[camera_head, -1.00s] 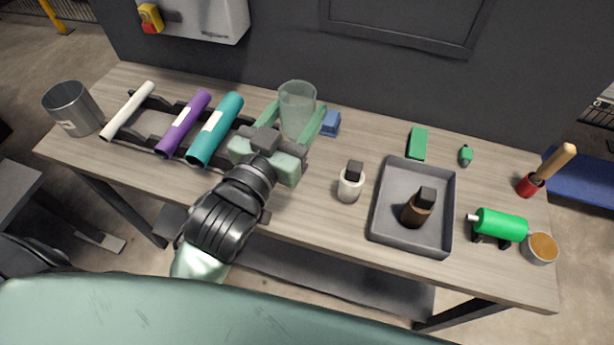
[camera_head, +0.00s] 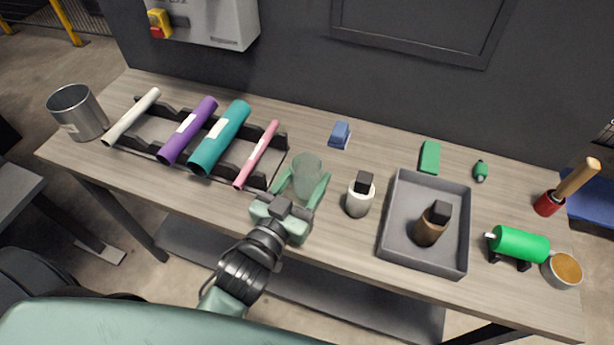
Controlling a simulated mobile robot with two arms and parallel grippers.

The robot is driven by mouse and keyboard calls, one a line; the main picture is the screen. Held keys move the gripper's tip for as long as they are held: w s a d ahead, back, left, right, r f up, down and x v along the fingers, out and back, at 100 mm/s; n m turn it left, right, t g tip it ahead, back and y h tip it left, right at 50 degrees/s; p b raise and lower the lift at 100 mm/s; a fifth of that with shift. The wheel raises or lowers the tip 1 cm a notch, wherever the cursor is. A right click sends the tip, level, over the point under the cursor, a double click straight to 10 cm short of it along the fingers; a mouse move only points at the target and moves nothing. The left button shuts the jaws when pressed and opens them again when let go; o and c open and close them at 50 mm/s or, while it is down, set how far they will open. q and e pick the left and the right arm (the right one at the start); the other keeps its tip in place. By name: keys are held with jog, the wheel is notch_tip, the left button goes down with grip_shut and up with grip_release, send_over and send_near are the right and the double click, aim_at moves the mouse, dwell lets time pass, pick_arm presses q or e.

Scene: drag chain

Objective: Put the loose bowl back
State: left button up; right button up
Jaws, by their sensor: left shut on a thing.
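A clear, cup-shaped bowl (camera_head: 307,171) stands out at the middle of the bench in the head view. My left gripper (camera_head: 304,189) is shut on the bowl, with one pale green finger on each side of it. The bowl looks upright. I cannot tell whether its base touches the bench top. My right gripper is not in view.
On the wooden bench (camera_head: 290,118), a black rack with several rolls, including a pink one (camera_head: 257,155), stands left of the bowl. A white bottle (camera_head: 359,198) is close on the right, then a grey tray (camera_head: 397,221) holding a brown bottle (camera_head: 430,228). A blue block (camera_head: 340,134) lies behind.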

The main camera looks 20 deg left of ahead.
pick_arm(q)
jog(key=shift+f, duration=0.1)
jog(key=o, duration=1.4)
jog(key=shift+r, duration=0.25)
jog(key=s, duration=0.4)
jog(key=s+a, duration=0.1)
jog(key=s, duration=0.3)
jog(key=s+a, duration=0.1)
jog(key=s, duration=0.3)
jog(key=shift+f, duration=0.1)
jog(key=shift+w, duration=0.1)
